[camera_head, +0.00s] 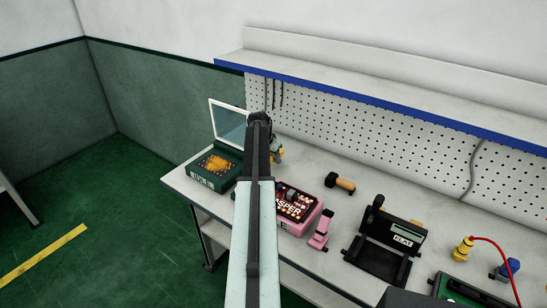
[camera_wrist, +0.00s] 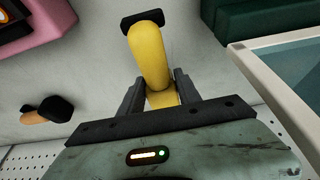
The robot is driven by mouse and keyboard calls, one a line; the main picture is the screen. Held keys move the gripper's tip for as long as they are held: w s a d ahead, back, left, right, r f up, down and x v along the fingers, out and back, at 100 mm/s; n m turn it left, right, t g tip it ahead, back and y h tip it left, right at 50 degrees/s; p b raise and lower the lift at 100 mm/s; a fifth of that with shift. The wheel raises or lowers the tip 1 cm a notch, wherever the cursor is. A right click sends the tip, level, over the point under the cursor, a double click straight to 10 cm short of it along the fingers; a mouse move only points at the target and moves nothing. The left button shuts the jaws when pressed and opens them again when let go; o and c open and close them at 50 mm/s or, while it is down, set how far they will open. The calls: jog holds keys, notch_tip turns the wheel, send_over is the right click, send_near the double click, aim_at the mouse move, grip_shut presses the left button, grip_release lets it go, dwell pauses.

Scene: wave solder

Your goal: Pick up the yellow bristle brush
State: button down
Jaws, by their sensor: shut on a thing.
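The yellow bristle brush (camera_wrist: 150,60) is between my gripper's fingers (camera_wrist: 157,90) in the wrist view. Its thick yellow body points away from my wrist and ends in a black crosspiece (camera_wrist: 142,18). The dark fingers stand on both sides of the yellow part, shut on it. In the head view my arm hides most of the gripper, and a small bit of yellow (camera_head: 281,154) shows just right of the arm's end, over the back left of the bench. I cannot tell whether the brush touches the bench top.
A dark green case (camera_head: 206,181) with a raised clear lid (camera_head: 229,124) stands left of the arm. A pink case (camera_head: 299,227) is at its right. A tool with an orange-brown handle (camera_head: 345,185) lies behind that. The pegboard wall (camera_head: 380,140) and shelf close off the back.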

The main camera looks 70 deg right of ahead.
notch_tip(320, 180, up, 24)
jog(key=p, duration=2.3)
jog(key=shift+r, duration=0.25)
